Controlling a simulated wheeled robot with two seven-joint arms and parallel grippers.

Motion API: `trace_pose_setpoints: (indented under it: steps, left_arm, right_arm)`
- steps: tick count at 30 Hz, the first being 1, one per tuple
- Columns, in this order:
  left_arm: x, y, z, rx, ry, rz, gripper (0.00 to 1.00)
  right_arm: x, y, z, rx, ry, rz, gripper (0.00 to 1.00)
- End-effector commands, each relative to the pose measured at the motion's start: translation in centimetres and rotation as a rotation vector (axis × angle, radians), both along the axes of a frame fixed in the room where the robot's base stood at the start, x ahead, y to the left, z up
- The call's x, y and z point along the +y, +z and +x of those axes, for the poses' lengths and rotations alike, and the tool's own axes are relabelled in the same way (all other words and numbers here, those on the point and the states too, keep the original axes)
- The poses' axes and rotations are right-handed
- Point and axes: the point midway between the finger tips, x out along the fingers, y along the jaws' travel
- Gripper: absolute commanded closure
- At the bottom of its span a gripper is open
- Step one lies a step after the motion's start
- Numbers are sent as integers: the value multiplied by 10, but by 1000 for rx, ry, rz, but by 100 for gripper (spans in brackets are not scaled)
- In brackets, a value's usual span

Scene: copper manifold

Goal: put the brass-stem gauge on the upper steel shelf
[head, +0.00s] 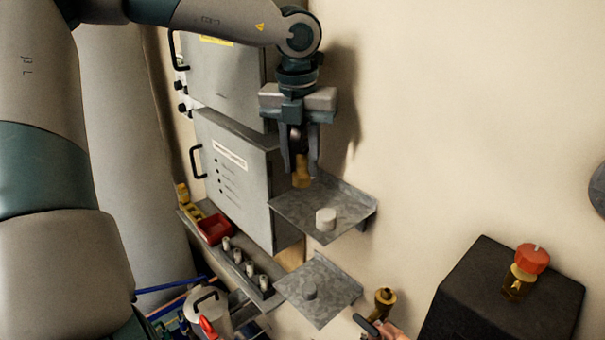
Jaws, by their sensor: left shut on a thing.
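My left gripper (300,172) points down and is shut on the brass-stem gauge. The gauge's brass stem (302,174) hangs below and between the fingers, and its dark upper part is mostly hidden by them. The gripper is over the back left part of the upper steel shelf (353,205), a grey plate fixed to the wall. I cannot tell whether the stem touches the shelf. A short white cylinder (326,219) stands near the shelf's front. My right gripper is not in view.
Grey cabinets (240,170) stand left of the shelves. A ledge holds a red tray (214,229) and several small fittings. A brass fitting with a red cap (532,258) sits on a dark block (480,290) at right.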

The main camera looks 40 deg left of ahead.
Motion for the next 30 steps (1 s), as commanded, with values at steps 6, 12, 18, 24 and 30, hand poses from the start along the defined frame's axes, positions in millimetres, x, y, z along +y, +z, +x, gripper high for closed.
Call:
trace_pose_setpoints:
  steps: [6, 12, 18, 24, 30]
  left_arm:
    - [0, -3, 0, 1, -1, 0, 100]
    - [0, -25, -1, 4, -2, -2, 100]
    - [-1, -36, 3, 0, 0, -1, 100]
    - [-1, -38, 3, -2, 0, -1, 100]
    - [-1, -40, 4, -2, 0, -1, 100]
  right_arm:
    - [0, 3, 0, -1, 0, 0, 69]
    - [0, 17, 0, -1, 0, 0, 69]
    - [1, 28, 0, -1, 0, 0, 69]
    - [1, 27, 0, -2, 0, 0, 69]
    - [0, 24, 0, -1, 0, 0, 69]
